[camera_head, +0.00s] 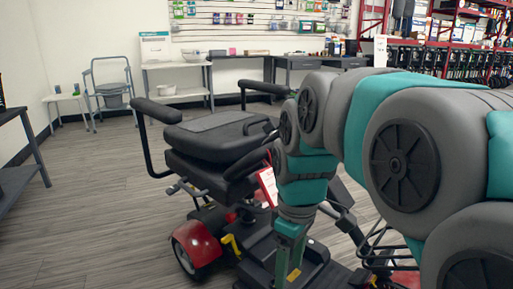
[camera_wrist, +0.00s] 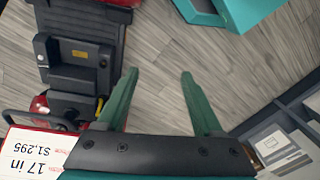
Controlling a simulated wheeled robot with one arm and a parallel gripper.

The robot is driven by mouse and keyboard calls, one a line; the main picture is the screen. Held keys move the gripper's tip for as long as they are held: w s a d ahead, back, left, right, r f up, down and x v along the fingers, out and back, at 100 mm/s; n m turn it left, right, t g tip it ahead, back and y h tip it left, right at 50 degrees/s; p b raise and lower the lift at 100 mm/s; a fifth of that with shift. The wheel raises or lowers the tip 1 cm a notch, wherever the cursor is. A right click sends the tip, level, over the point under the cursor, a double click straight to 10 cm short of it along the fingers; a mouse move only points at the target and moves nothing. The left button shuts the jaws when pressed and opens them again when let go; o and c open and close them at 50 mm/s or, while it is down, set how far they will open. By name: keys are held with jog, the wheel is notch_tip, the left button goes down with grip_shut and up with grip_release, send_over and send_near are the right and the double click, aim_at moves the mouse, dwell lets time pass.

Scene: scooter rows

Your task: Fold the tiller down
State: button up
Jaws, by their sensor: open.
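The scooter (camera_head: 215,150) stands left of my arm in the head view, with a black seat and red rear fender. Its tiller is mostly hidden behind my arm and I cannot tell its angle. A dark curved bar shows beside the seat, with a white and red price tag (camera_head: 268,186) near it. In the wrist view the price tag (camera_wrist: 35,155) is at the lower left, by a black loop. My gripper (camera_wrist: 158,72) is open, its green fingers apart with only floor between them. A black scooter part (camera_wrist: 75,75) lies left of the fingers.
A wire basket (camera_head: 378,247) is right of my forearm. A dark table (camera_head: 22,150) stands at the left edge. White tables and a walker-like chair (camera_head: 110,85) are along the back wall. The wood floor at left is clear. A grey shelf frame (camera_wrist: 290,120) is right of my gripper.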

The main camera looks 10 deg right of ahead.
jog(key=w+r+n+t+p, duration=0.1)
jog(key=w+r+n+p, duration=0.45)
jog(key=w+r, duration=0.7)
notch_tip(320, 180, up, 8)
jog(key=n+t+y+p, duration=0.1)
jog(key=n+t+p, duration=0.1)
jog(key=n, duration=0.8)
send_over(264, 147)
jog(key=s, duration=0.1)
jog(key=shift+s+d+x, duration=0.1)
jog(key=shift+d+x, duration=0.05)
jog(key=shift+x, duration=1.05)
jog(key=shift+s+d+x, duration=0.1)
jog(key=shift+d+x, duration=0.05)
jog(key=shift+x, duration=1)
jog(key=shift+s+d+x, duration=0.1)
jog(key=shift+d+x, duration=0.05)
jog(key=shift+x, duration=1.05)
jog(key=shift+f, duration=0.1)
grip_shut()
